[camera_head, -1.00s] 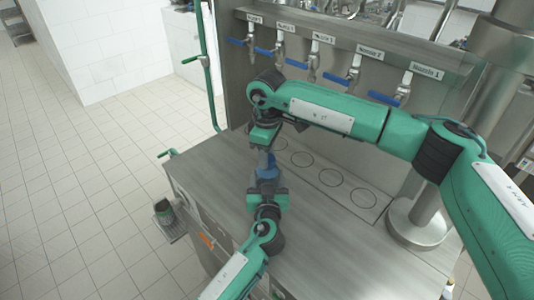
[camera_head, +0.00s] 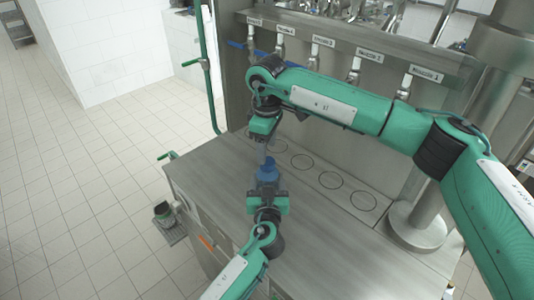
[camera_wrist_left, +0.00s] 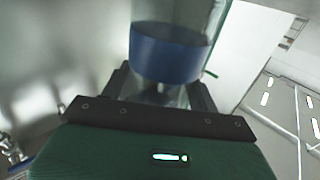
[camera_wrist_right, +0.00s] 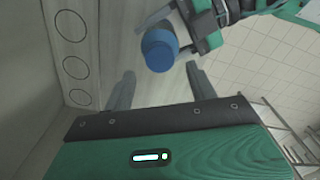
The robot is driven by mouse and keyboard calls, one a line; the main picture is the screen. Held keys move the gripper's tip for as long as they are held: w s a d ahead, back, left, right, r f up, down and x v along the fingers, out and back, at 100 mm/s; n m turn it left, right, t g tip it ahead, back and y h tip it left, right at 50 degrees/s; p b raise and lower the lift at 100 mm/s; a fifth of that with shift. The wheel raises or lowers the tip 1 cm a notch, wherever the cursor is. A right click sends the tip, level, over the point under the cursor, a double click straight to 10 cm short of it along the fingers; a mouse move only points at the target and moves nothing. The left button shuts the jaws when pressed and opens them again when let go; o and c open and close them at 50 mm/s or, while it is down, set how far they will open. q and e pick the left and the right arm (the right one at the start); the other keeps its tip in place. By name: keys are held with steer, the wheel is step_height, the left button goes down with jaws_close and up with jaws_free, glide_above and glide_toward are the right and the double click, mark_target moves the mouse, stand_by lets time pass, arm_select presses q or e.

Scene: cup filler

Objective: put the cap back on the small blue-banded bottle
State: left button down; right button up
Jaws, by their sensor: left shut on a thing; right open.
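The small clear bottle with a blue band (camera_wrist_left: 165,55) stands in my left gripper (camera_wrist_left: 160,90), which is shut on it. In the head view my left gripper (camera_head: 267,186) holds the bottle (camera_head: 267,174) above the counter. A blue cap (camera_wrist_right: 160,50) shows at the bottle's top end in the right wrist view, facing that camera; it also shows in the head view (camera_head: 271,161). It looks seated, but I cannot tell how tightly. My right gripper (camera_wrist_right: 160,88) is open and empty, just above and apart from the cap. The bottle's top is cut off in the left wrist view.
The steel counter (camera_head: 225,175) has several ringed circles (camera_head: 330,179) to the right. A row of taps (camera_head: 355,70) lines the back panel, partly behind my right arm. A thick steel column (camera_head: 418,225) stands at right. A dark container (camera_head: 163,210) sits at the counter's left side.

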steer(key=shift+r, duration=0.35)
steer(key=shift+c, duration=0.2)
